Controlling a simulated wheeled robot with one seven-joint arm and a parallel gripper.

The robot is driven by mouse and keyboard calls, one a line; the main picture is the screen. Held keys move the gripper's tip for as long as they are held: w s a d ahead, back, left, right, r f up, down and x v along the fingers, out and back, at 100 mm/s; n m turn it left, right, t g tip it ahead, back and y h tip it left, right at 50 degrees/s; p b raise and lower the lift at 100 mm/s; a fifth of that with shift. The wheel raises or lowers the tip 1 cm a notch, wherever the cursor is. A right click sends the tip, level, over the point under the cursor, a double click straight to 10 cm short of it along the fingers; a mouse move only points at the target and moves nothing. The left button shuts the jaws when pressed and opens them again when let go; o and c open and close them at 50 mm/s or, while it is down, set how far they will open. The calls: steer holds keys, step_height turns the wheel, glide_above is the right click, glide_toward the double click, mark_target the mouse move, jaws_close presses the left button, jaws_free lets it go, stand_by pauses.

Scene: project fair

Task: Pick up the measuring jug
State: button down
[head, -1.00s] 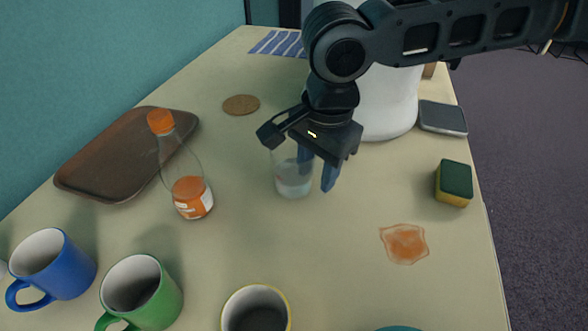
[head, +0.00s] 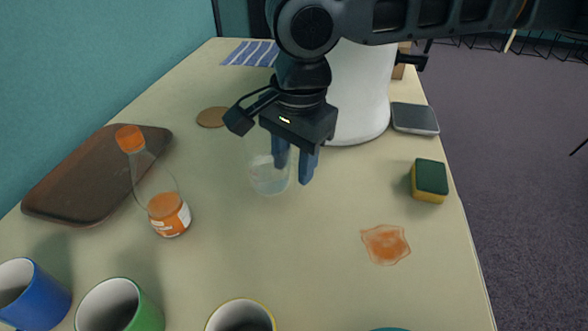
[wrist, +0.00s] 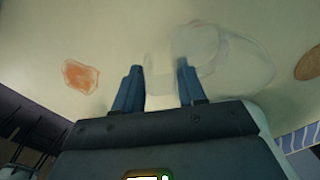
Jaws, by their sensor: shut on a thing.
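The measuring jug (head: 268,178) is clear and see-through, near the middle of the table in the head view, roughly upright. My gripper (head: 295,165) is at its right side, with the blue fingers shut on the jug. In the wrist view the jug (wrist: 245,65) is a faint clear shape between and to the right of the fingertips of my gripper (wrist: 158,75). Its base appears slightly above the tabletop, though the gap is hard to judge. My gripper hides part of its rim.
An orange-capped bottle (head: 165,205) and a brown tray (head: 75,180) stand left. Mugs (head: 108,308) line the front. A large white object (head: 360,95) is close behind my gripper. A sponge (head: 429,181) and grey slab (head: 414,118) lie right, an orange stain (head: 386,244) front right.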

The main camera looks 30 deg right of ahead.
steer(key=s+d+r, duration=0.7)
steer(key=d, duration=0.1)
steer(key=shift+s+d+r+b, duration=0.2)
steer(key=shift+s+d+b, duration=0.1)
steer(key=shift+s+b, duration=0.1)
stand_by(1.9)
steer(key=shift+s, duration=0.1)
stand_by(0.6)
